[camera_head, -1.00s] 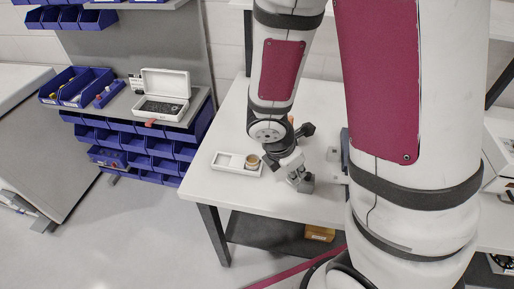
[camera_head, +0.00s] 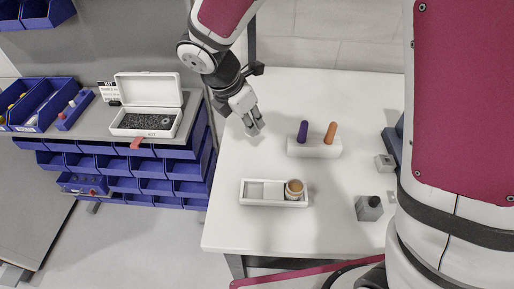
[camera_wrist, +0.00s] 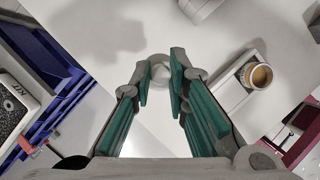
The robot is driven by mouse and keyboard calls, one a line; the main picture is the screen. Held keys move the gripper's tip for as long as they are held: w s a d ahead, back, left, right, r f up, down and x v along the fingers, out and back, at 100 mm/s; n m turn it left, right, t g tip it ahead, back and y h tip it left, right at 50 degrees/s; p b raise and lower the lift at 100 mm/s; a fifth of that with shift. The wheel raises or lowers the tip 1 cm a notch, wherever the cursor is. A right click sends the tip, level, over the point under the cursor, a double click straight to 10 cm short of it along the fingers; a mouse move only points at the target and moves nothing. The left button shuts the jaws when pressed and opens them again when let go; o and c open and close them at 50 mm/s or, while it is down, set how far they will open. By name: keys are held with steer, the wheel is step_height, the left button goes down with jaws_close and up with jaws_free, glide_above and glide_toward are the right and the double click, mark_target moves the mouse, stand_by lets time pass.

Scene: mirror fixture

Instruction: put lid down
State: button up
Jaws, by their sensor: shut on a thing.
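My gripper (camera_head: 254,130) is over the back left part of the white table. In the wrist view its two green-lined fingers (camera_wrist: 160,82) are shut on a round pale grey lid (camera_wrist: 159,72) at their tips. In the head view the lid is too small or hidden to make out. I cannot tell if it touches the table. An open round jar (camera_head: 294,189) with a tan top stands in the right end of a white tray (camera_head: 262,204), to the front right of my gripper. The jar also shows at right in the wrist view (camera_wrist: 260,76).
A white block (camera_head: 314,149) holds a purple and an orange handle, right of my gripper. A grey block (camera_head: 369,208) and a small grey piece (camera_head: 384,162) lie further right. Left of the table is a shelf with an open white case (camera_head: 147,121) and blue bins. Table around my gripper is clear.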

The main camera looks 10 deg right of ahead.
step_height(320, 180, down, 10)
steer(key=shift+r, duration=0.15)
stand_by(0.3)
steer(key=o, duration=0.7)
steer(key=shift+o, duration=0.2)
steer(key=v, duration=1.2)
